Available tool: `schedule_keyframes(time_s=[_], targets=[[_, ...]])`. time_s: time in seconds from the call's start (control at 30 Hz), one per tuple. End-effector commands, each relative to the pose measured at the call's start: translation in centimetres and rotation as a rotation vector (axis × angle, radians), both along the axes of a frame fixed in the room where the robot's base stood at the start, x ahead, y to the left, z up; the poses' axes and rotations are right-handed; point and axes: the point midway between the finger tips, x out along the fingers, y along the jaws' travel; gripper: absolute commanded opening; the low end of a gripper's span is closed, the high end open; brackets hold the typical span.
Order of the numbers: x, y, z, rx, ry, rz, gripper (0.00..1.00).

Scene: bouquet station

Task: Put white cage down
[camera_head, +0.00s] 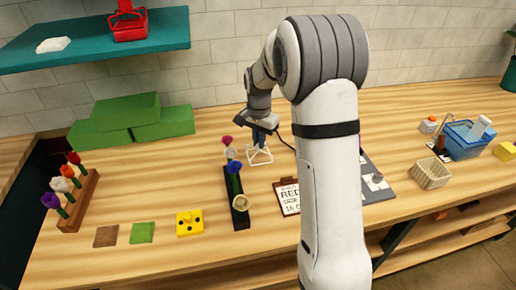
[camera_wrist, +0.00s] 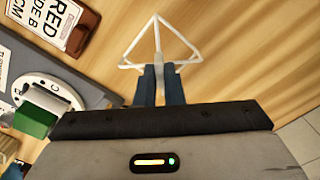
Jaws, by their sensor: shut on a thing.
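The white cage (camera_head: 260,156) is an open pyramid-shaped frame of thin white bars. It is at the back middle of the table in the head view, and I cannot tell whether its base touches the wood. My gripper (camera_head: 262,134) is above it, shut on its top part. In the wrist view the cage (camera_wrist: 158,38) extends beyond the blue fingertips of my gripper (camera_wrist: 160,76), which close on its middle bar.
A black rack with flowers (camera_head: 240,208) stands left of the cage. A clipboard (camera_head: 287,196) lies in front and a grey board (camera_head: 376,188) to the right. Green blocks (camera_head: 115,118) are at back left. Bare wood surrounds the cage.

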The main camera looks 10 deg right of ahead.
Motion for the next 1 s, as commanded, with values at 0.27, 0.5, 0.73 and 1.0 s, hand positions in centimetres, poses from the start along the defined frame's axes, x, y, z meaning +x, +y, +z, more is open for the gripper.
schedule_keyframes(time_s=[0.27, 0.5, 0.73, 1.0], targets=[[-0.1, -0.1, -3.3, 0.0, 0.003, -0.001, 0.0], [0.0, -0.1, -3.8, -0.001, -0.001, -0.002, 0.0], [0.0, -0.2, -4.1, 0.0, 0.0, -0.003, 0.13], [0.0, -0.2, -4.1, 0.0, 0.0, -0.004, 0.3]])
